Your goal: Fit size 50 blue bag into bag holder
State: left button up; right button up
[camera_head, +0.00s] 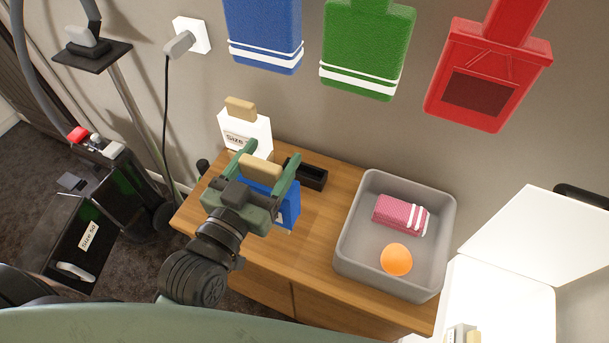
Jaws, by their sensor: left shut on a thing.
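My left gripper (268,158) is over the left part of the wooden cabinet, shut on the blue bag (287,211). The bag has a tan top plate (260,171) that shows between the fingers. The gripper and wrist hide much of the bag, and I cannot tell whether it touches the cabinet top. A black vacuum cleaner (125,168) stands on the floor at the left. Its black panel (82,247) carries a label reading "Size 50". I cannot make out the bag holder clearly. My right gripper is not in view.
On the wooden cabinet (318,240) are a white bag (258,126) marked "Size", a small black tray (308,174) and a grey bin (351,237) holding a pink cloth (397,214) and an orange ball (396,259). A white open-lidded container (515,295) is at right. A cord (166,110) hangs from the socket.

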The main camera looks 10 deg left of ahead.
pick_arm(q)
jog(key=w+d+p, duration=0.1)
jog(key=w+d, duration=0.1)
jog(key=w, duration=0.7)
jog(key=w+d+p, duration=0.1)
jog(key=w+d, duration=0.1)
jog(key=w, duration=0.7)
notch_tip(320, 180, down, 7)
jog(key=shift+s+a+r, duration=0.15)
jog(key=shift+a, duration=0.1)
jog(key=o, duration=1.8)
jog(key=shift+o, duration=0.2)
